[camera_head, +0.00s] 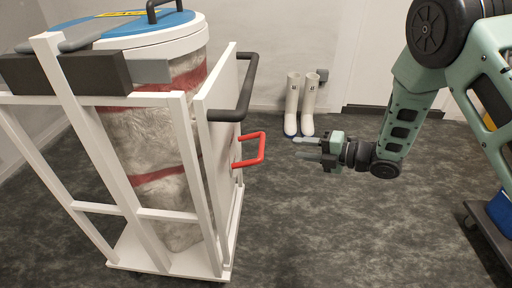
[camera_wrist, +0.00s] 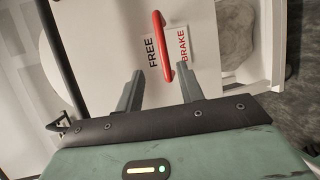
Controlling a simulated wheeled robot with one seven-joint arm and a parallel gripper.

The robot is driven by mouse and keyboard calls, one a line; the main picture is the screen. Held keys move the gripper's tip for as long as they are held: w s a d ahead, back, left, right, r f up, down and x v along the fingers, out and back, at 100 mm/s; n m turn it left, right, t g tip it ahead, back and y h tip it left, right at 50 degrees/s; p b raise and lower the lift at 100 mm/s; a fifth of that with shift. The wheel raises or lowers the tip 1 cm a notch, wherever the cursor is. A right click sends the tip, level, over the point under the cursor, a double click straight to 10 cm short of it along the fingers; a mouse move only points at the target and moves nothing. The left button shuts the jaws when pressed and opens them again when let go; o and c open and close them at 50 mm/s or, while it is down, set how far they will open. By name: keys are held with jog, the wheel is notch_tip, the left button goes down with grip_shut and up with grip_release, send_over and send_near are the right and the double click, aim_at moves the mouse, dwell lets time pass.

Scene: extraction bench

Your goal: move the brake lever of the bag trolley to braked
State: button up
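The bag trolley (camera_head: 222,90) is a white frame on the left in the head view. Its red brake lever (camera_head: 262,148) is a U-shaped handle sticking out of the white end panel, below a black push handle. My gripper (camera_head: 298,147) is open and empty, a short gap to the right of the lever. In the wrist view its fingers (camera_wrist: 160,72) appear on either side of the lever; contact is not visible.
The black push handle (camera_head: 245,90) is above the lever. A large bag (camera_head: 165,160) with red bands stands inside the trolley under a blue-topped lid (camera_head: 140,25). White boots (camera_head: 300,105) stand by the back wall. Grey floor is clear around and below my gripper.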

jog(key=b+x, duration=0.2)
jog(key=x, duration=1.3)
jog(key=shift+a+b, duration=0.2)
jog(key=shift+b, duration=0.15)
jog(key=shift+f, duration=0.15)
